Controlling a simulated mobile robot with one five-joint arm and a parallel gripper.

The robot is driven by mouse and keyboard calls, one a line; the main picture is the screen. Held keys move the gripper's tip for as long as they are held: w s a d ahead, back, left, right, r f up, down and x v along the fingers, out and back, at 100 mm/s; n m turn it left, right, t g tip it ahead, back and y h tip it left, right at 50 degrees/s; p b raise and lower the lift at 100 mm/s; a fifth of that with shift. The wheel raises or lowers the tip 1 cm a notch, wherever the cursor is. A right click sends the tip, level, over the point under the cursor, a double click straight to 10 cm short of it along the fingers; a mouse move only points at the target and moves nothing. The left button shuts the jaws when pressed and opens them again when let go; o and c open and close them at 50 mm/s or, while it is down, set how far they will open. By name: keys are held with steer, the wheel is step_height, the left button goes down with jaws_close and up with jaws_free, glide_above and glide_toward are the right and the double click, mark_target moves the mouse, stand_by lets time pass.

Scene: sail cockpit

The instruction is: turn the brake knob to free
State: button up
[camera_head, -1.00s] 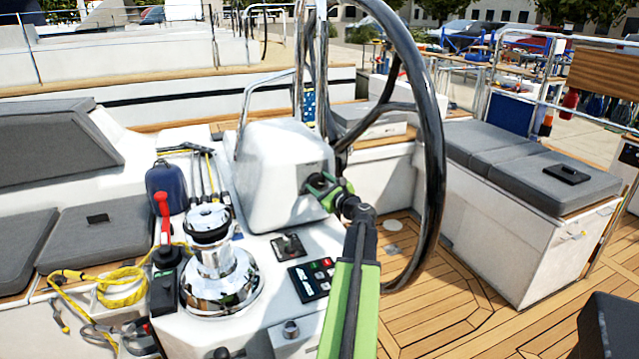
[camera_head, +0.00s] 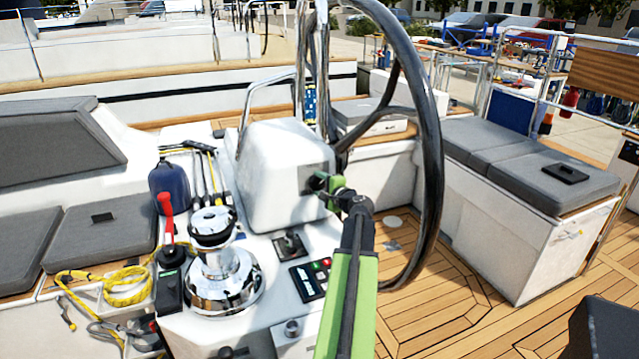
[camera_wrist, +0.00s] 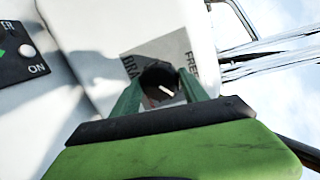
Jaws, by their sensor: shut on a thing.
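The brake knob (camera_wrist: 159,84) is a dark round knob with a white pointer line, on a grey label plate (camera_wrist: 150,50) in the wrist view. "BRA…" shows at the plate's left and "FREE" at its right. The pointer slants, and I cannot tell whether it lines up with a mark. My gripper (camera_wrist: 165,92) has its two green fingers on either side of the knob, shut on it. In the head view, my gripper (camera_head: 328,184) meets the side of the white pedestal (camera_head: 275,170), and it hides most of the knob.
The black steering wheel (camera_head: 435,150) stands close to the right of my arm. A chrome winch (camera_head: 222,275), a small lever (camera_head: 290,246) and a button panel (camera_head: 312,280) sit on the console to the left. Teak floor (camera_head: 450,305) is clear at the right.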

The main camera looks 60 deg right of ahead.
steer(key=n+g+p, duration=0.1)
steer(key=n, duration=0.4)
steer(key=shift+a, duration=0.15)
steer(key=n+h, duration=0.1)
steer(key=n, duration=0.3)
steer(key=shift+w+f+g, duration=0.1)
steer(key=shift+g, duration=0.2)
stand_by(0.4)
steer(key=o, duration=1.4)
steer(key=shift+c, duration=0.2)
steer(key=shift+h, duration=0.3)
